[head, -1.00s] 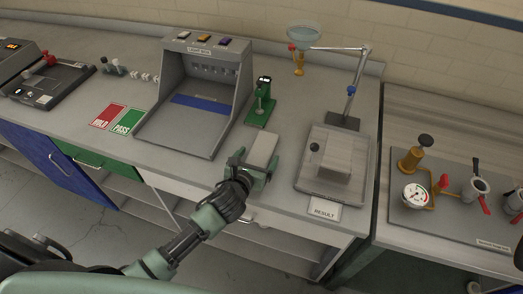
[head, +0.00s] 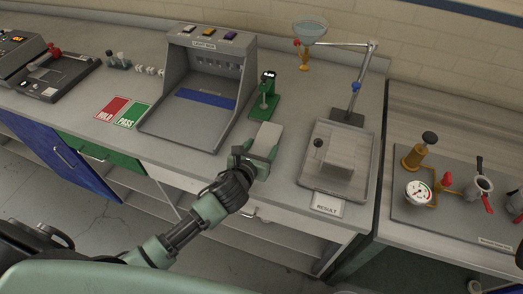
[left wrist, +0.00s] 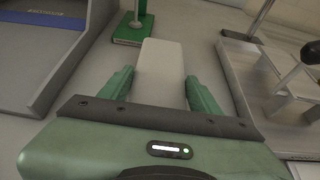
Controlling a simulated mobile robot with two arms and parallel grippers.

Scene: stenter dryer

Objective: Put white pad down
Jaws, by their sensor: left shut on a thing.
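The white pad (head: 267,136) is a pale, flat, oblong piece between the fingers of my left gripper (head: 256,162), over the front part of the grey bench. In the left wrist view the pad (left wrist: 161,68) lies between the two green fingers (left wrist: 160,92) and extends forward past their tips. The gripper is shut on it. The pad's far end is close to the base of the green stand. I cannot tell whether its underside touches the bench. My right gripper is not in view.
The green stand (head: 267,98) is just beyond the pad. A grey light box (head: 205,85) stands to the left, with red and green HOLD and PASS cards (head: 122,111) beside it.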

